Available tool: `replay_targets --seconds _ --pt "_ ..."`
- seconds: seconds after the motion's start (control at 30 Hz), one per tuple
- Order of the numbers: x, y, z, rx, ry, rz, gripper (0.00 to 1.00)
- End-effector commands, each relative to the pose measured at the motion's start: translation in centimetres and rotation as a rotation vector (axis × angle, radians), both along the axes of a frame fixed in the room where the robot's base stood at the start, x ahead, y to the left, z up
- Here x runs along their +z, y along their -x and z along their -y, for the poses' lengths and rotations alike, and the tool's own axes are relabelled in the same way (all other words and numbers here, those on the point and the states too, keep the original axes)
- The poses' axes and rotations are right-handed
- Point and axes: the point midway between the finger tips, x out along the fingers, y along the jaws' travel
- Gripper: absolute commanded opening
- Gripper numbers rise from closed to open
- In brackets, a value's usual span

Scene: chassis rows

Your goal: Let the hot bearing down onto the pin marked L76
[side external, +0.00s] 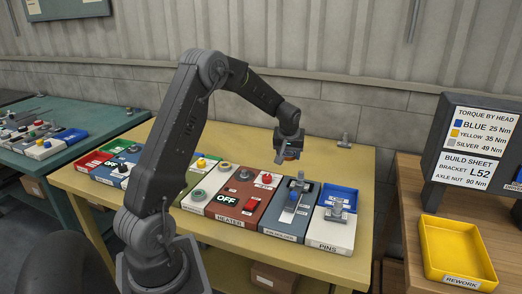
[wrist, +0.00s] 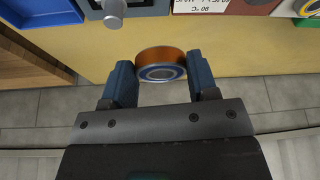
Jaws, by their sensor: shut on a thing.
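The bearing (wrist: 161,72), an orange-brown ring with a blue and grey face, is between the two blue jaws of my gripper (wrist: 161,85), which is shut on it. In the side view my gripper (side external: 289,155) holds it in the air over the back part of the yellow table. The white and grey PINS block (side external: 322,240) stands at the table's front right, with grey metal pins (side external: 337,210) on it. The small labels are too small to read, so I cannot tell which pin is L76. A grey pin (wrist: 114,8) shows at the wrist view's top edge.
A blue tray (side external: 350,194) sits at the back of the PINS block. A grey fitting (side external: 345,139) stands at the table's back right. The table's back strip is mostly clear.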

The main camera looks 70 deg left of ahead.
Motion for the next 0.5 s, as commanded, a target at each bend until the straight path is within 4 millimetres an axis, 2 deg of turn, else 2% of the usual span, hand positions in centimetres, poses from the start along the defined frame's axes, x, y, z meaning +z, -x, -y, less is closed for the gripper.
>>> replay_targets --seconds 0.03,0.1,0.2,0.5 --pt "0.1 -1.1 1.3 -0.006 -0.005 0.002 0.27" --pt "0.2 -2.0 2.6 -0.001 -0.007 0.003 0.27" --pt "0.3 -2.7 3.7 0.005 -0.012 0.005 0.27" --pt "-0.9 -2.9 4.0 0.010 -0.014 0.005 0.27"
